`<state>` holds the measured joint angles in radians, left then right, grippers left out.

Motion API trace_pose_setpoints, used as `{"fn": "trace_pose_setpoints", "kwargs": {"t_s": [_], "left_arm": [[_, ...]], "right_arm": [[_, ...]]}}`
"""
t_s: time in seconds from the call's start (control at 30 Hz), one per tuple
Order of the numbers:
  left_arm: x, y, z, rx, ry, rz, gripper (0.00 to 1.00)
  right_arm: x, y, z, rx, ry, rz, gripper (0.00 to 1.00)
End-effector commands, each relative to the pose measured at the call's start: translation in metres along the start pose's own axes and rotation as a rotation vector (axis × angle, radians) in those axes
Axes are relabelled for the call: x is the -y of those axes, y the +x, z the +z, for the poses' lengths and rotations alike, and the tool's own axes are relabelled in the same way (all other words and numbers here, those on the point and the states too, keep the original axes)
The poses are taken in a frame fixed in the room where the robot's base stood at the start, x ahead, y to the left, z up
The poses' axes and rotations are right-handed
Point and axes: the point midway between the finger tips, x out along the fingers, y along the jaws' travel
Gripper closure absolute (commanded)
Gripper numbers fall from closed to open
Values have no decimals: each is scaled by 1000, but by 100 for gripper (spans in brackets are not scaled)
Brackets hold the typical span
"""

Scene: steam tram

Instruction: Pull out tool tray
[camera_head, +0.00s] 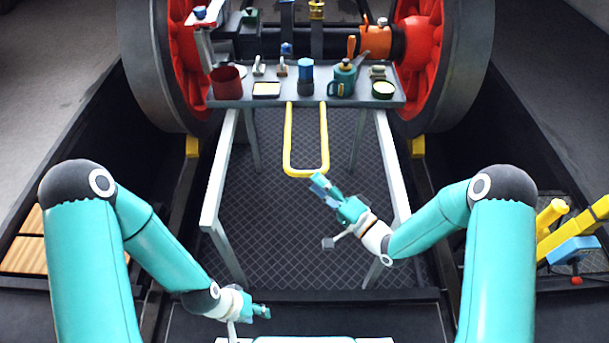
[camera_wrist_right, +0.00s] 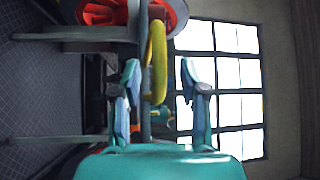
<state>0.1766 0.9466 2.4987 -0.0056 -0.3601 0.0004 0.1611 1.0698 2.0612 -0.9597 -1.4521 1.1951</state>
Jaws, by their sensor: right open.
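The grey tool tray (camera_head: 225,102) stands between two large wheels in the head view, with a yellow U-shaped handle (camera_head: 288,140) hanging toward me from its front edge. My right gripper (camera_head: 318,184) is just below the handle's near bar at its right side, open. In the right wrist view the yellow handle (camera_wrist_right: 158,60) shows in the gap between the open fingers (camera_wrist_right: 160,80); whether they touch it I cannot tell. My left gripper (camera_head: 264,311) is low at the front, away from the tray; its opening is too small to judge.
The tray carries a red mug (camera_head: 227,82), a blue-capped jar (camera_head: 305,78), a teal oil can (camera_head: 343,78) and small tins. Pale rails (camera_head: 219,170) flank the dark patterned floor (camera_head: 270,225). Red-spoked wheels (camera_head: 468,60) stand at both sides. Yellow levers (camera_head: 575,232) are at far right.

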Motion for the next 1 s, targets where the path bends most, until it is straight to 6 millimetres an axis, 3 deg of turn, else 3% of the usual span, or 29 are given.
{"fn": "trace_pose_setpoints", "kwargs": {"t_s": [0.1,0.3,0.67,0.93,1.0], "left_arm": [[2,6,0,0,0,0,60],[4,10,0,0,0,0,60],[4,10,0,0,0,0,60],[4,10,0,0,0,0,60],[4,10,0,0,0,0,60]], "right_arm": [[-1,22,1,2,-2,-3,57],[-1,42,0,0,0,0,57],[0,48,0,-1,1,0,57],[0,48,0,0,1,0,98],[0,48,0,0,1,0,100]]}}
